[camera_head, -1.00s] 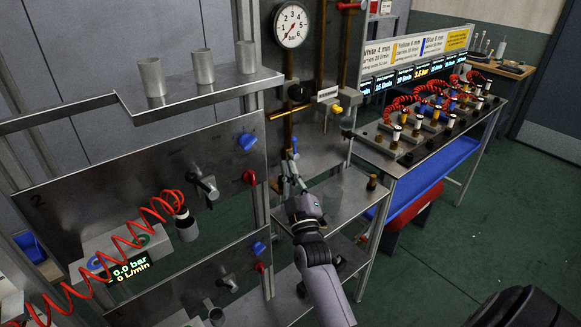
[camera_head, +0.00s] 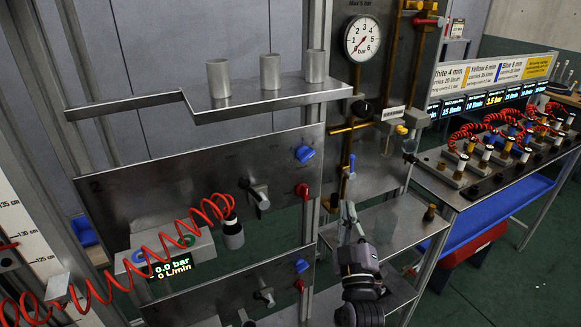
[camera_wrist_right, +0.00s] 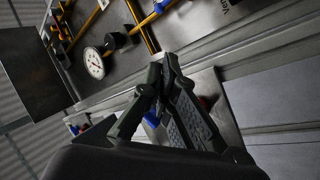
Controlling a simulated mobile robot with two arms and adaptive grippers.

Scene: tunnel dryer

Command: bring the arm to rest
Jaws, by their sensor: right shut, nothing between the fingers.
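My right arm comes up from the bottom edge in the head view. Its gripper (camera_head: 349,208) points up and away, shut and empty, in front of a metal shelf (camera_head: 395,230). It is just below the blue-tipped lever (camera_head: 351,164) on the brass pipe, with a gap between them in the picture. In the right wrist view the dark fingers of this gripper (camera_wrist_right: 157,78) meet at their tips with nothing between them. My left gripper is out of view.
A pressure gauge (camera_head: 362,38) hangs above the brass pipe. A panel (camera_head: 225,170) with valves stands to the left, with a coiled red hose (camera_head: 130,255) before it. Three grey cups stand on an upper shelf (camera_head: 270,98). A bench with a blue tray (camera_head: 480,220) is at right.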

